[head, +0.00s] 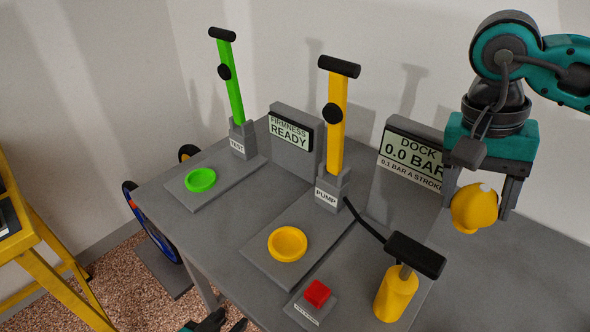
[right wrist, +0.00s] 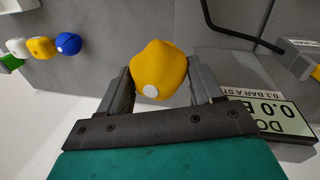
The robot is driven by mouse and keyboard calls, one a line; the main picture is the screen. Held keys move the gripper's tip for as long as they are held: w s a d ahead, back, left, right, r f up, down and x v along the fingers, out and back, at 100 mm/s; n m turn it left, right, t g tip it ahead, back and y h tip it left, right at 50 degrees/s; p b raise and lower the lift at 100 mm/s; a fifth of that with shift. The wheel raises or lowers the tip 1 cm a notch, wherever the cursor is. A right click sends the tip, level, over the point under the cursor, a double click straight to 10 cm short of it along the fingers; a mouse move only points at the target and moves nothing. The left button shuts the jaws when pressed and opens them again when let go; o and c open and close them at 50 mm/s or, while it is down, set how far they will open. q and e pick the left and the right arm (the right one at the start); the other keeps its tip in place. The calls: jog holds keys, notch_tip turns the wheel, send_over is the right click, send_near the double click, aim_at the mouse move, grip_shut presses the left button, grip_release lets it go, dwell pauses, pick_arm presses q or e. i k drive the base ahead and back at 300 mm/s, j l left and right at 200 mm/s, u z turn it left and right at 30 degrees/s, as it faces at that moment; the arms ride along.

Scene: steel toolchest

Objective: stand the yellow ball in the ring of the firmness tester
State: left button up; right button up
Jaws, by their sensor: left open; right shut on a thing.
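The yellow ball (head: 474,208) is held between the fingers of my right gripper (head: 482,200), in the air at the right of the head view. It looks lopsided and has a white spot; it also shows in the right wrist view (right wrist: 160,72). The firmness tester has a green ring (head: 201,180) on a grey base at the left of the table, with a green lever (head: 231,82) behind it labelled TEST. The green ring looks empty. My left gripper (head: 222,324) is open at the bottom edge of the head view, mostly cut off.
The pump's yellow ring (head: 287,244) and yellow lever (head: 337,120) stand mid-table. A red button (head: 317,292) and a yellow hand pump (head: 396,292) are in front. The tester's sign (head: 290,133) reads FIRMNESS READY; the dock sign (head: 412,155) reads 0.0 BAR.

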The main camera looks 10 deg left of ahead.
aim_at(201, 182)
jog(key=k, duration=0.35)
jog(key=k+u, duration=0.15)
jog(key=u, duration=0.2)
jog(key=k+u, duration=0.15)
jog(key=u, duration=0.25)
jog(key=i+j+u, duration=0.45)
jog(key=i, duration=0.2)
jog(key=i+j, duration=0.15)
jog(key=i, duration=0.3)
